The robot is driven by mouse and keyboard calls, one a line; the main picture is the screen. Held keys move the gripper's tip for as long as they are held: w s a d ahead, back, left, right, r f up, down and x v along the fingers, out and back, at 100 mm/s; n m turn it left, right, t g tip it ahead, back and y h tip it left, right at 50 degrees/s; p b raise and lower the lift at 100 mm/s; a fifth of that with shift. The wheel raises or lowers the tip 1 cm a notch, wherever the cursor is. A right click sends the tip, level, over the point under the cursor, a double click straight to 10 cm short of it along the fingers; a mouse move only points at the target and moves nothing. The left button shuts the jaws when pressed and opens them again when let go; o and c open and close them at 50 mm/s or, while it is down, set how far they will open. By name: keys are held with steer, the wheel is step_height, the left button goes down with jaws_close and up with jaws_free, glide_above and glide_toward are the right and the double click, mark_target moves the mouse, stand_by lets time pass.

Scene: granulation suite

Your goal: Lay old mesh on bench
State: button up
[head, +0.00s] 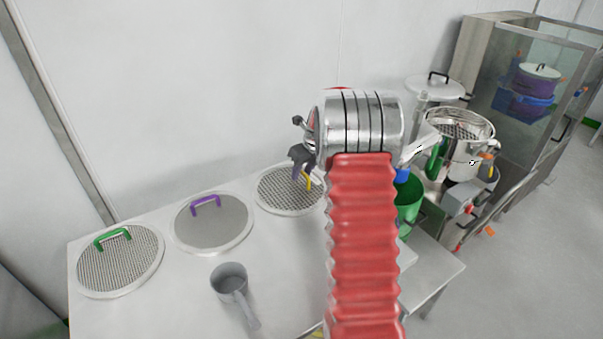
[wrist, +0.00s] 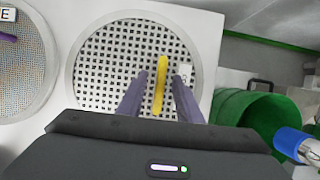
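A round coarse mesh with a yellow handle (wrist: 160,85) lies flat, as far as I can tell, on the bench (head: 160,310); in the head view the mesh (head: 280,192) is partly hidden behind my arm. My gripper (head: 302,170) is just above it, pointing down. In the wrist view its two fingers (wrist: 159,80) stand on either side of the yellow handle with a visible gap on each side, so it is open around the handle and not closed on it.
A purple-handled fine mesh (head: 212,225) and a green-handled mesh (head: 120,262) lie to the left on the bench. A grey scoop (head: 230,282) is in front. A green bucket (head: 408,203) and a steel sieve vessel (head: 465,150) stand to the right, near a glass-sided cabinet (head: 515,100).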

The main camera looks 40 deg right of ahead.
steer(key=v, duration=1.3)
steer(key=shift+s+r, duration=0.15)
stand_by(0.5)
steer(key=s+a+f+n+g, duration=0.1)
steer(key=s+a+f+n, duration=0.2)
steer(key=n, duration=0.6)
steer(key=s+a+r+n, duration=0.3)
steer(key=s+a+n, duration=0.5)
steer(key=a+n, duration=0.1)
steer(key=s+a+r+n+t, duration=0.1)
steer(key=s+a+r+n, duration=0.2)
steer(key=s+a+n, duration=0.6)
steer(key=s+a+r+n+t, duration=0.1)
steer(key=s+a+r+n, duration=0.2)
steer(key=s+a+n, duration=0.5)
steer(key=a+n, duration=0.1)
steer(key=a, duration=0.4)
steer(key=shift+s+a+n, duration=0.3)
steer(key=shift+s+a, duration=0.05)
steer(key=shift+a, duration=0.05)
